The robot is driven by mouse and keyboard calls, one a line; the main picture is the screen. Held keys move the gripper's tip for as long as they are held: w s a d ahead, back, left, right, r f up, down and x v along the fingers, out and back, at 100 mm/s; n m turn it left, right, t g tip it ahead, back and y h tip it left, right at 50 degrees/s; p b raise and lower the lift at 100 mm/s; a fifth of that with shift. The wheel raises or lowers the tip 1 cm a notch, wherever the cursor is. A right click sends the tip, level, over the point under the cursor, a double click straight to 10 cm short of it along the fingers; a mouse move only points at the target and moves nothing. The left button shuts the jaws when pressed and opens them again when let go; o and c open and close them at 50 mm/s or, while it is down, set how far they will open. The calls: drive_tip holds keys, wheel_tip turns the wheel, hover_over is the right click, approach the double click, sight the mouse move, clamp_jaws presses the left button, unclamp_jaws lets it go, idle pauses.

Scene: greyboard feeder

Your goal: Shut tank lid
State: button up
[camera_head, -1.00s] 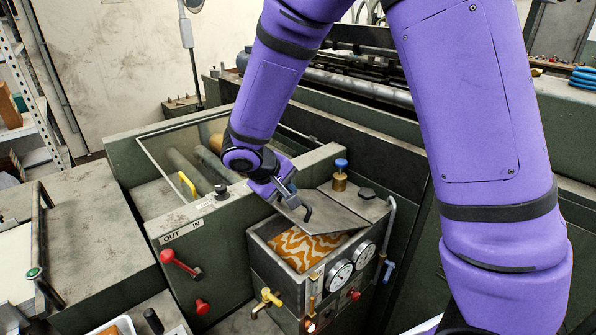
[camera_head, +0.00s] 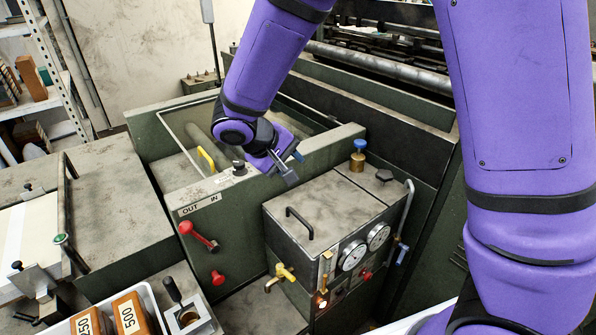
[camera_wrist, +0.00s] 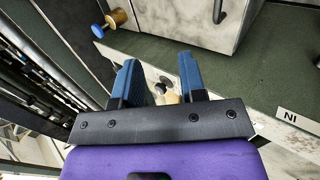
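The tank lid (camera_head: 322,205) is a scuffed grey plate lying flat over the tank (camera_head: 286,241), and the tank's inside is hidden. A black bar handle (camera_head: 299,222) stands on the lid's left part. In the wrist view the lid (camera_wrist: 199,18) shows at the top with its handle (camera_wrist: 218,12). My gripper (camera_head: 292,168) is above and behind the lid, near the green housing's top edge, apart from the handle. In the wrist view my gripper's blue fingers (camera_wrist: 158,80) are spread with nothing held between them.
A brass valve with a blue knob (camera_head: 358,156) stands behind the lid. Two gauges (camera_head: 365,247) and a yellow tap (camera_head: 284,273) are on the tank's front. A red lever (camera_head: 198,237) sticks out at left. A white tray (camera_head: 150,296) with labelled blocks is at front left.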

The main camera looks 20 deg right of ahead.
drive_tip(key=v, duration=0.5)
drive_tip(key=s+d+r+m+y, duration=0.2)
drive_tip(key=s+d+r+y, duration=0.2)
drive_tip(key=s+d+r, duration=0.7)
drive_tip(key=s+d+r+m+t+y, duration=0.2)
drive_tip(key=s+d, duration=0.5)
drive_tip(key=s, duration=0.4)
wheel_tip(320, 180, up, 2)
drive_tip(key=shift+r+t+y, duration=0.1)
drive_tip(key=shift+t+y, duration=0.3)
drive_tip(key=shift+y, duration=0.2)
